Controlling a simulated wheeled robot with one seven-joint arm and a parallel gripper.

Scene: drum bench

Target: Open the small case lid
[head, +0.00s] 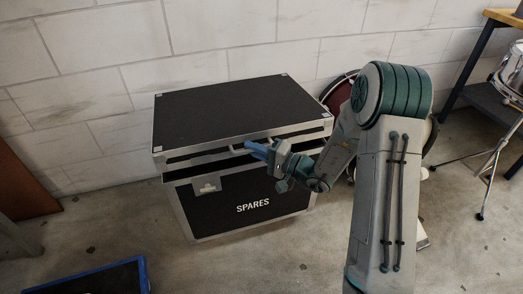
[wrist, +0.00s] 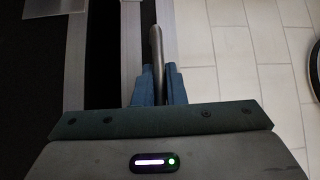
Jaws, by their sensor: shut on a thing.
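The small case (head: 245,208) is black with silver metal edges and the word SPARES on its front. It stands on the floor against the wall. Its lid (head: 235,108) is raised a little, with a narrow dark gap along the front. A metal handle is on the lid's front edge; it shows as a grey bar in the wrist view (wrist: 156,45). My gripper (head: 256,149) is at the lid's front, its blue fingers shut on the handle. In the wrist view the fingers (wrist: 158,85) stand on both sides of the bar. A latch (head: 207,187) shows on the case front.
A dark red round drum (head: 338,92) stands behind my arm, right of the case. A blue-edged black thing (head: 95,278) lies at the lower left. A workbench (head: 505,17) and a metal stand (head: 495,160) are at the right. The floor in front of the case is clear.

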